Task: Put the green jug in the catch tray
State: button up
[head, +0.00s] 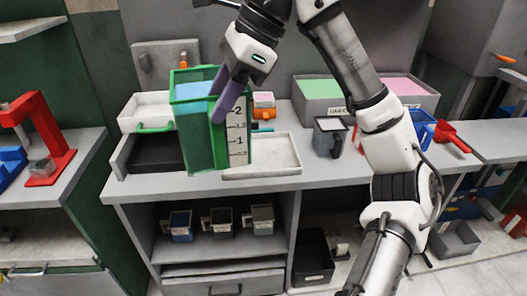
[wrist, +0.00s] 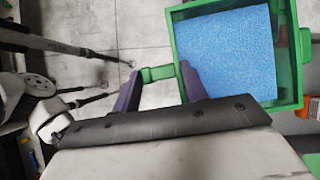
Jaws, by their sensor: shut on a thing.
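The green jug (head: 197,142) is a tall, square-sided vessel with a white numbered scale and blue contents near its top. My gripper (head: 222,100) has purple fingers and is shut on the jug's handle. In the wrist view the fingers (wrist: 160,78) stand on both sides of the green handle, and the jug (wrist: 291,60) is upper right with a speckled blue surface inside. The jug looks upright, in front of the counter. A shallow pale tray (head: 282,160), probably the catch tray, lies on the counter just right of the jug, which hides its left part.
A dark-floored tray (head: 150,153) and a white bin (head: 146,107) stand left of the jug. A grey jug (head: 329,136) and a red scoop (head: 450,138) are right on the counter. A red press (head: 48,150) stands on the left bench.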

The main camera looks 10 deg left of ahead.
aim_at(259, 156)
jog(key=i, duration=0.85)
